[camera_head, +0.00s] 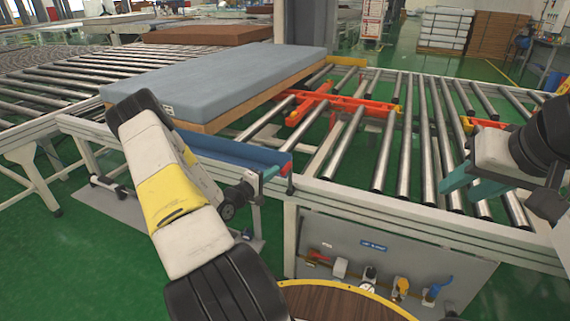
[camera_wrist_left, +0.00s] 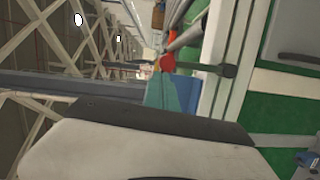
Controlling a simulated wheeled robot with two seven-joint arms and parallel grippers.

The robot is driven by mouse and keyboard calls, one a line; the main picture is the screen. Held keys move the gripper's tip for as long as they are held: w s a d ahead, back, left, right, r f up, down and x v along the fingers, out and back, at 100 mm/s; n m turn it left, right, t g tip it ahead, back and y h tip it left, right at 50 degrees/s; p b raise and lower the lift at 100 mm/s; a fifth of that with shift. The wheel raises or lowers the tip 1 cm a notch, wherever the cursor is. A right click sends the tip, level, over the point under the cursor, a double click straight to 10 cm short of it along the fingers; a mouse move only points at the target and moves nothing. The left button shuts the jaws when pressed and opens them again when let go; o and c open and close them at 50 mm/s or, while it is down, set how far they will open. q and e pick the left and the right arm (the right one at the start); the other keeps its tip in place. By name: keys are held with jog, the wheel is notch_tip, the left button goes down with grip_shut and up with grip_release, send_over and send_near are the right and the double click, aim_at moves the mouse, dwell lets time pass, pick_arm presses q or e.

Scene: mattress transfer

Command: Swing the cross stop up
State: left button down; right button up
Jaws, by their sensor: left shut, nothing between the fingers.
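An orange-red frame (camera_head: 345,103), which may be the cross stop, lies low among the rollers to the right of the mattress. A blue rail (camera_head: 232,149) runs along the near edge of the conveyor.
A grey-blue mattress (camera_head: 225,80) on a wooden base lies on the rollers at the left. A panel (camera_head: 385,265) with several valves and levers hangs below the front beam. Bare rollers (camera_head: 400,150) fill the right side. Green floor lies around.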

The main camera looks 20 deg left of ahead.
pick_arm(q)
jog(key=shift+d, duration=0.25)
dwell(0.3)
jog(key=s+a+r, duration=0.1)
jog(key=s+a, duration=0.7)
jog(key=s, duration=0.1)
jog(key=s+d+r+m+g+h, duration=0.35)
jog(key=d+r+m+g, duration=0.2)
jog(key=d+r, duration=0.5)
jog(key=s+d+r+m+g+h, duration=0.4)
jog(key=d+r+g, duration=0.3)
jog(key=d, duration=0.7)
jog(key=s+r+m+t+y, duration=0.1)
jog(key=s+r+m+y, duration=0.1)
jog(key=s+r+y, duration=0.3)
jog(key=s+r+m+y, duration=0.2)
jog(key=s+r+y, duration=0.3)
jog(key=s, duration=0.5)
jog(key=shift+d+r+t+y, duration=0.25)
jog(key=shift+d+t+y, duration=0.1)
jog(key=shift+d+y, duration=0.1)
jog(key=shift+s, duration=0.1)
